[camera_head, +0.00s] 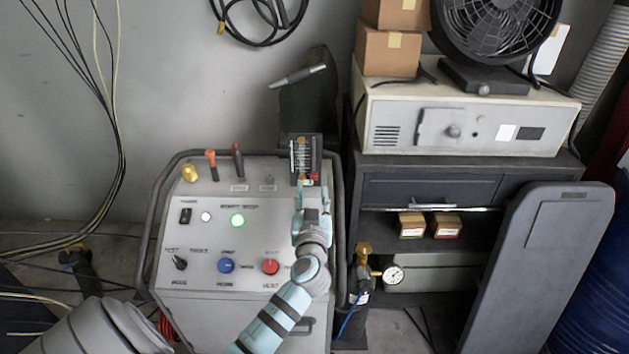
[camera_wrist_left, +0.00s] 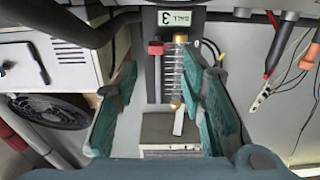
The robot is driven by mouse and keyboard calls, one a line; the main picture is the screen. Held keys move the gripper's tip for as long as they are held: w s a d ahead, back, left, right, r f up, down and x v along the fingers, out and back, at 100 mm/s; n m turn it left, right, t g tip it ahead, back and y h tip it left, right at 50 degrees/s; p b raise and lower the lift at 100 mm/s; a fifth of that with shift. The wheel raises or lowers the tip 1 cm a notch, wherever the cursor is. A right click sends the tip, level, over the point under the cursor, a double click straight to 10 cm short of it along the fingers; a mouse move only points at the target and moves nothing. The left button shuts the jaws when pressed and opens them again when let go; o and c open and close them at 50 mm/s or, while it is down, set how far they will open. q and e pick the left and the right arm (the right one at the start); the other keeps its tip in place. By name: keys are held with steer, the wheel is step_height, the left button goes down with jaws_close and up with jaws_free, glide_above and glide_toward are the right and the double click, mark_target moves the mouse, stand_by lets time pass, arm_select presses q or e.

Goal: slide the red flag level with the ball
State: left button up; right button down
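A flow meter (camera_head: 305,152) with a clear scaled tube stands at the back of the grey control panel. The red flag (camera_head: 314,177) sits at the meter's lower right, by my left gripper (camera_head: 309,190). In the left wrist view the picture is upside down, and the red flag (camera_wrist_left: 155,47) sits beside the tube (camera_wrist_left: 175,72), near its labelled end. My left gripper (camera_wrist_left: 161,62) is open there, its teal fingers apart on either side of the meter and flag. I cannot pick out the ball from the gold fittings. My right gripper is not in view.
The control panel (camera_head: 215,265) carries several knobs and lights. An orange-handled lever (camera_head: 211,160) and a red-tipped lever (camera_head: 237,158) stand left of the meter. A dark cabinet (camera_head: 430,185) with a cream instrument (camera_head: 465,120) stands to the right.

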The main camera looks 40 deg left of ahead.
mark_target(314, 178)
arm_select(q)
steer(key=x, duration=0.5)
steer(key=shift+w+d+f, duration=0.1)
steer(key=shift+w+f, duration=0.15)
steer(key=shift+w, duration=0.15)
steer(key=shift+s+r, duration=0.1)
steer(key=shift+s, duration=0.1)
steer(key=shift+c, duration=0.6)
steer(key=shift+w, duration=0.1)
jaws_close()
